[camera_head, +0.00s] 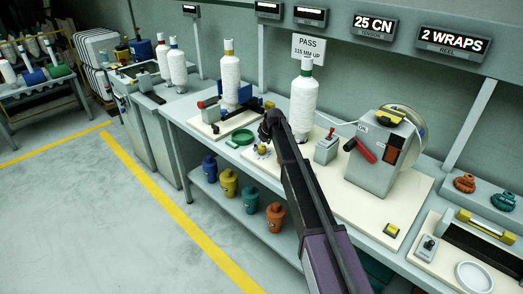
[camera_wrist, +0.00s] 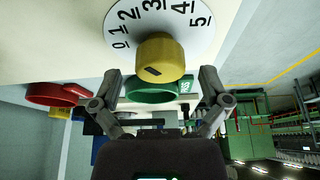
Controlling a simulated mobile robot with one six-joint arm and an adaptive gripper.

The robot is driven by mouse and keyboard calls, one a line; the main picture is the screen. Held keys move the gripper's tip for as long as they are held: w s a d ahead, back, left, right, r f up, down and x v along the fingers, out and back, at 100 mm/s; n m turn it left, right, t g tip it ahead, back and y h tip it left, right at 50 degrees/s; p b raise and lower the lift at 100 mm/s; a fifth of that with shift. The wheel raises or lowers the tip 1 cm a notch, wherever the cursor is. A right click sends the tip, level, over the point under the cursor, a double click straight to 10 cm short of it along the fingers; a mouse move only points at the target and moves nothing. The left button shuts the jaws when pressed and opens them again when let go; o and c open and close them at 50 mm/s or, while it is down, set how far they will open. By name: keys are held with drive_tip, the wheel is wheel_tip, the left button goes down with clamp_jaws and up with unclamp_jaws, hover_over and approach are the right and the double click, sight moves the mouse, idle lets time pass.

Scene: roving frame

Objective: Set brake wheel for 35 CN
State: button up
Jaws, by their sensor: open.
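The brake wheel is a yellow knob (camera_wrist: 160,55) on a white round dial (camera_wrist: 190,25) marked 0 to 5 in the wrist view. A short dark mark shows on the knob; I cannot tell which number it points at. My gripper (camera_wrist: 160,76) is open, with one finger on each side of the knob and clear gaps to both. In the head view my gripper (camera_head: 270,135) is above the small yellow knob (camera_head: 262,149) at the bench's front part. The overhead tensor display (camera_head: 374,27) reads 25 CN.
A green ring (camera_wrist: 160,90) with a partly readable label lies beyond the knob; it also shows in the head view (camera_head: 241,137). A red part (camera_wrist: 57,93) is at the left. Yarn cones (camera_head: 303,105) stand behind my arm. A grey machine (camera_head: 372,175) stands right of it.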

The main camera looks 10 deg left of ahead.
drive_tip(key=shift+f, duration=0.2)
drive_tip(key=c, duration=1.1)
drive_tip(key=shift+c, duration=0.2)
drive_tip(key=shift+a+m, duration=0.1)
drive_tip(key=shift+m, duration=0.3)
drive_tip(key=m+h, duration=0.1)
drive_tip(key=m, duration=0.1)
drive_tip(key=m+t, duration=0.1)
drive_tip(key=m, duration=0.1)
drive_tip(key=shift+m+h, duration=0.4)
drive_tip(key=m+h, duration=0.1)
drive_tip(key=m, duration=0.2)
drive_tip(key=m+h, duration=0.1)
drive_tip(key=m, duration=0.2)
drive_tip(key=shift+a, duration=0.1)
